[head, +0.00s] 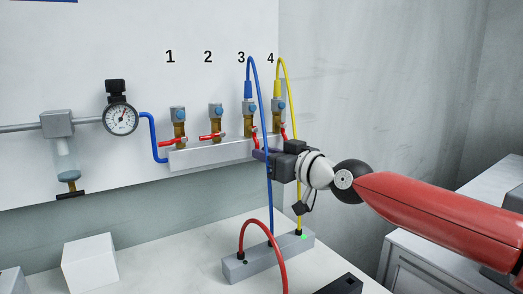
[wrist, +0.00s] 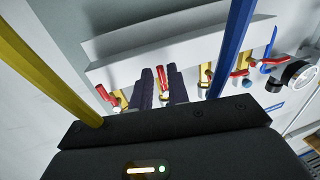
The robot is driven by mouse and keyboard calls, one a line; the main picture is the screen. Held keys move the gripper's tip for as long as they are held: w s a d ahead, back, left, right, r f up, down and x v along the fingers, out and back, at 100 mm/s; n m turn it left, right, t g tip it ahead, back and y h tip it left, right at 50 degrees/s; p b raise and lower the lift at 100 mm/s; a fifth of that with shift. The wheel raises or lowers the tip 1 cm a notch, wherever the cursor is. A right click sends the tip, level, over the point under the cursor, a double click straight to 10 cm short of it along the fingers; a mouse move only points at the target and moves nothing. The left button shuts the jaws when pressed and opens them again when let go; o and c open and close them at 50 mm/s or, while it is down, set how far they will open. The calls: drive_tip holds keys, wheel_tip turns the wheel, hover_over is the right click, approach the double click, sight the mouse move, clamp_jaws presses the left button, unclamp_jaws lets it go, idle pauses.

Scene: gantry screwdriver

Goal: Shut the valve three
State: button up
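Valve three (head: 249,124) is a brass valve under the number 3, with a blue hose on its top. Its red lever (head: 255,141) hangs down at a slant, unlike the levers of valves one and two, which lie roughly level. My gripper (head: 260,155) is at this lever, just below and in front of the valve. In the wrist view the red lever (wrist: 162,77) stands between the two dark fingers of my gripper (wrist: 161,90). The fingers look apart, with the lever between them; contact is hard to make out.
Valve four (head: 277,112) with a yellow hose (head: 291,100) is close on the right. The blue hose (head: 265,110) runs down by my gripper to a grey block (head: 262,262). Valve two (head: 215,118) and valve one (head: 179,122) are on the left, above a grey manifold (head: 210,154).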

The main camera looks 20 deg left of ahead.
drive_tip(key=shift+x, duration=0.85)
clamp_jaws()
